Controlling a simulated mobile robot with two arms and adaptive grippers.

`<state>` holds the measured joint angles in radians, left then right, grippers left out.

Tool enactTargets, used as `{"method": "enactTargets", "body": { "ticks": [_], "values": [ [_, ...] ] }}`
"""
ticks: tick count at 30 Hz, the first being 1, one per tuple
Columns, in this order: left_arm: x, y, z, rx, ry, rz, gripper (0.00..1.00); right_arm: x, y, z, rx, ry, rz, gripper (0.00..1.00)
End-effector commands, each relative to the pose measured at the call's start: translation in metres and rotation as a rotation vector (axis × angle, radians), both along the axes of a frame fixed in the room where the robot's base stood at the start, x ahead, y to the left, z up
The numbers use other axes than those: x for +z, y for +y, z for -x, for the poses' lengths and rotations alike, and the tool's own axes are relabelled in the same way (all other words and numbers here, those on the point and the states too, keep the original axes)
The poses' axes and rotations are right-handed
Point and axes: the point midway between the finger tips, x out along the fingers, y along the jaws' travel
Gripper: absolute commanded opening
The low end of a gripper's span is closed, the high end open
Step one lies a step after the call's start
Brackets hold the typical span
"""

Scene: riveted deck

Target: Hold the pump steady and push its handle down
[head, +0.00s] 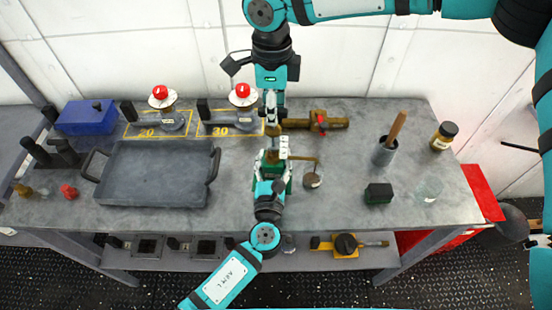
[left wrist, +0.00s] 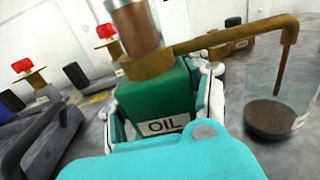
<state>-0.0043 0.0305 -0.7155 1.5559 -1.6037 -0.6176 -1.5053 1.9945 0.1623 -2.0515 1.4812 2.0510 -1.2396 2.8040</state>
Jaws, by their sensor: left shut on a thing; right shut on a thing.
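The pump (head: 275,168) stands on the grey bench. In the left wrist view the pump (left wrist: 160,103) has a green body labelled OIL, a brass collar, a copper-coloured barrel and a brass spout (left wrist: 235,36) bent to the right. My left gripper (head: 271,178) is shut on the green body, with fingers on both sides of it. My right gripper (head: 271,106) comes from above and is shut at the top of the pump, on its handle. The gripper mostly hides the handle. A clear cup (head: 312,178) with dark liquid stands under the spout's end.
A grey tray (head: 155,187) is to the left. Two red-topped items (head: 160,97) (head: 243,95) and a brass valve (head: 318,121) are behind. A mortar (head: 385,151), a green block (head: 378,193), a glass (head: 429,189) and a jar (head: 444,135) are right.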

Motion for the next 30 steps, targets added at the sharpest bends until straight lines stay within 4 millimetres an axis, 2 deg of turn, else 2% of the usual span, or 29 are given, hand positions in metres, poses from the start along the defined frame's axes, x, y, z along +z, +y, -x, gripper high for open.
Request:
{"method": "enactTargets", "body": {
  "ticks": [24,25,30],
  "values": [
    [0.000,-0.001,0.001,-0.002,-0.001,0.000,0.00,-0.022,-0.001,-0.001,-0.001,-0.001,0.001,0.00],
    [0.000,-0.001,0.001,-0.002,-0.001,0.000,0.00,-0.022,-0.001,-0.001,-0.002,-0.001,0.001,0.16],
    [0.000,-0.001,0.001,-0.002,0.000,0.000,0.00,-0.021,-0.001,-0.001,-0.001,-0.001,0.001,0.39]
  ]
}}
